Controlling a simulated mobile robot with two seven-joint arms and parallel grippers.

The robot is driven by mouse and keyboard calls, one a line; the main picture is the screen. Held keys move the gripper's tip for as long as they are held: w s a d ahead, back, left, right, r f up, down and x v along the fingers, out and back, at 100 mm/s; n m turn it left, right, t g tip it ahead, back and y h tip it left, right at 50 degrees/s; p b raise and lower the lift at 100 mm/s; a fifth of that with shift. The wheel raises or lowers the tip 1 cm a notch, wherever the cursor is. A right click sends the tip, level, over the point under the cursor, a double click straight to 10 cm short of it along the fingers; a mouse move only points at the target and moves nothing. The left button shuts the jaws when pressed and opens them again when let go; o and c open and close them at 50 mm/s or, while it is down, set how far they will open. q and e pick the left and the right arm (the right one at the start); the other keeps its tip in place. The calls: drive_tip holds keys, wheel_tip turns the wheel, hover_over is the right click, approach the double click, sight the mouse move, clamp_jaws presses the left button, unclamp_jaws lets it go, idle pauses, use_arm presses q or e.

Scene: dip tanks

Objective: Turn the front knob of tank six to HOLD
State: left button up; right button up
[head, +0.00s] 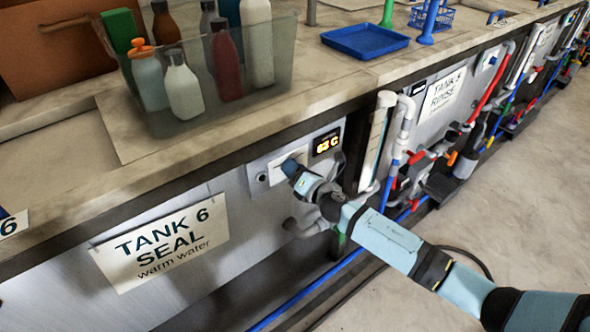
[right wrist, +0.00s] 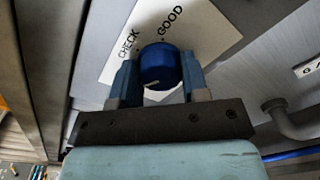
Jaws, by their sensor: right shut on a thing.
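Tank six is the grey tank whose sign (head: 163,243) reads "TANK 6 SEAL warm water". On its front panel, an orange display (head: 327,144) reads about 63 C. My right gripper (head: 293,168) is at that panel, left of and below the display. In the right wrist view a round blue knob (right wrist: 159,66) sits between the two fingers, which are shut on its sides. A short pale mark shows on its lower edge. The white plate (right wrist: 200,35) behind it shows "CHECK" and "GOOD"; no HOLD label is visible. The gripper largely hides the knob in the head view.
A clear bin (head: 215,115) of bottles stands on the counter above. A blue tray (head: 364,40) lies farther along. Right of my gripper are a clear vertical tube (head: 375,140) and pipes. Tank 5 (head: 441,96) is beyond. The floor (head: 500,215) at right is mostly clear.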

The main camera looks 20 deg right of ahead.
drive_tip(key=o, duration=0.9)
drive_tip(key=shift+s, duration=0.1)
drive_tip(key=v, duration=1.3)
drive_tip(key=shift+s+d+b, duration=0.1)
drive_tip(key=shift+s+b, duration=0.2)
drive_tip(key=shift+f, duration=0.1)
